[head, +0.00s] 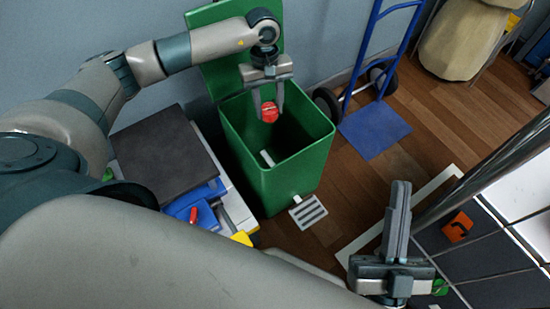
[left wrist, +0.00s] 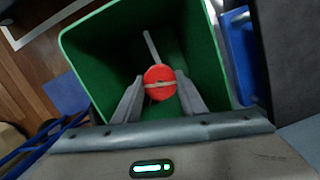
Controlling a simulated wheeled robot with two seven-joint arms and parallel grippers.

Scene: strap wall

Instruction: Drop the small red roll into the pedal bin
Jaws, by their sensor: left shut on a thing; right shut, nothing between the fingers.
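The small red roll (head: 269,112) is held between the fingertips of my left gripper (head: 268,108), which is shut on it. It also shows in the left wrist view (left wrist: 159,82), round and red with a pale band across it. The green pedal bin (head: 292,180) stands open with its lid up behind it. The roll is over the bin's opening, and the left wrist view shows the bin's walls (left wrist: 95,60) around it. A pale bar shows inside the bin. My right gripper (head: 399,208) is shut and empty, at the lower right, away from the bin.
A grey pedal (head: 308,212) juts from the bin's front. A blue hand truck (head: 374,130) stands right of the bin. A dark flat-topped stack (head: 160,160) with blue items sits to its left. A dark tiled surface with an orange piece (head: 457,227) is at right.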

